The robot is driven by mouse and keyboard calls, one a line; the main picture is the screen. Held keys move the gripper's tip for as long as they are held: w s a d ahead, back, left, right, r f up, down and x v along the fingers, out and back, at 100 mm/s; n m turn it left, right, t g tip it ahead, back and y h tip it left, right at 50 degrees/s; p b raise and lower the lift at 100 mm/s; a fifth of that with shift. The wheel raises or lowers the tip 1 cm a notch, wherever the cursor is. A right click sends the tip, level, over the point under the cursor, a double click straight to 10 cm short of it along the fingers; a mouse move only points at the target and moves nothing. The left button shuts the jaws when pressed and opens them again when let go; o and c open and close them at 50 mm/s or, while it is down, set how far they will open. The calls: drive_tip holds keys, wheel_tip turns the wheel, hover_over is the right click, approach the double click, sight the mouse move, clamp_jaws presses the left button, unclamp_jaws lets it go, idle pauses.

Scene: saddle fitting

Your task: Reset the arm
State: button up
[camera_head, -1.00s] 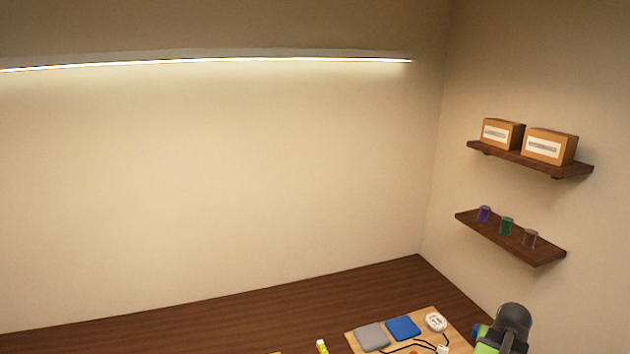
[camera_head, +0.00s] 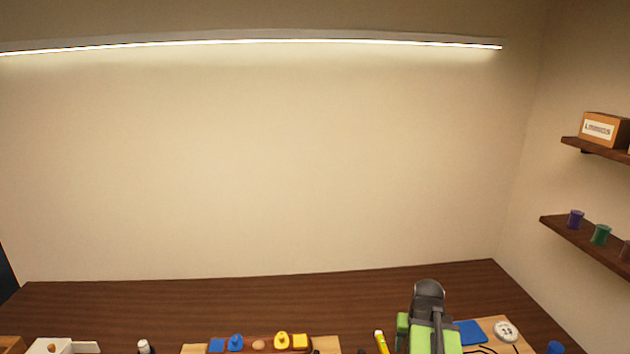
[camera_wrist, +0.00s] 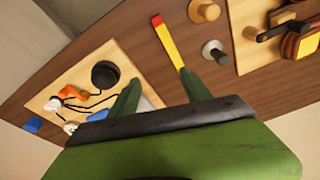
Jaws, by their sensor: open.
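My arm, green and dark grey, rises at the bottom of the head view, in front of the dark wood table (camera_head: 300,290). Its lower part is cut off by the frame edge. In the wrist view my gripper (camera_wrist: 159,78) shows two green fingers spread apart with nothing between them. A yellow stick with a red tip (camera_wrist: 166,40) lies beyond the right finger; I cannot tell the height gap. It also shows as a yellow stick in the head view (camera_head: 381,342), left of my arm.
A light wood board (camera_wrist: 60,85) with a black round part (camera_wrist: 105,74), cables and an orange piece lies left of the gripper. Another board (camera_wrist: 240,22) is at right. A grey peg (camera_wrist: 213,50) stands between. Wall shelves (camera_head: 590,245) are at right; the table's back strip is clear.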

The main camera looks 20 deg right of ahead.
drive_tip(key=w+a+f+n+b, duration=0.1)
drive_tip(key=a+n, duration=0.1)
drive_tip(key=a, duration=0.9)
drive_tip(key=w+a+f+n+g+b, duration=0.1)
drive_tip(key=w+a+f+n, duration=0.1)
drive_tip(key=a, duration=0.9)
drive_tip(key=w+a+f+n+g+y+b, duration=0.1)
drive_tip(key=w+a+n, duration=0.1)
drive_tip(key=a, duration=0.9)
drive_tip(key=shift+w+f, duration=0.1)
drive_tip(key=shift+f, duration=0.15)
drive_tip(key=shift+a, duration=0.3)
drive_tip(key=shift+c, duration=0.5)
